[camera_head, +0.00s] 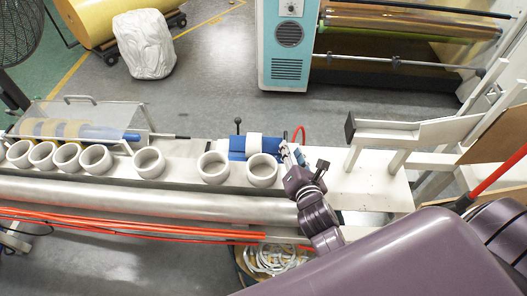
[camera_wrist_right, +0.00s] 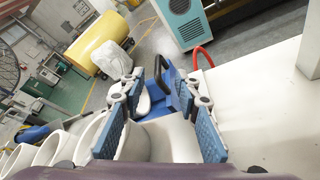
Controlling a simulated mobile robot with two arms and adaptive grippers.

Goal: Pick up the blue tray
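The blue tray (camera_head: 236,155) lies on the white bench near its middle in the head view, with a white block (camera_head: 253,143) on it. White rings in front hide part of it. It also shows between the fingers in the right wrist view (camera_wrist_right: 158,107), partly covered by white pieces. My right gripper (camera_head: 286,155) is at the tray's right end in the head view. In the right wrist view its blue-padded fingers (camera_wrist_right: 160,115) are spread apart, with a white ring (camera_wrist_right: 168,138) and the tray between them. I see no grip on the tray. My left gripper is not in view.
Several white rings (camera_head: 149,162) stand along the bench to the left, two close to the tray (camera_head: 213,167). A clear-covered roller unit (camera_head: 80,128) is at the far left. A metal roller (camera_head: 150,202) runs along the front. A white frame (camera_head: 385,135) stands to the right.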

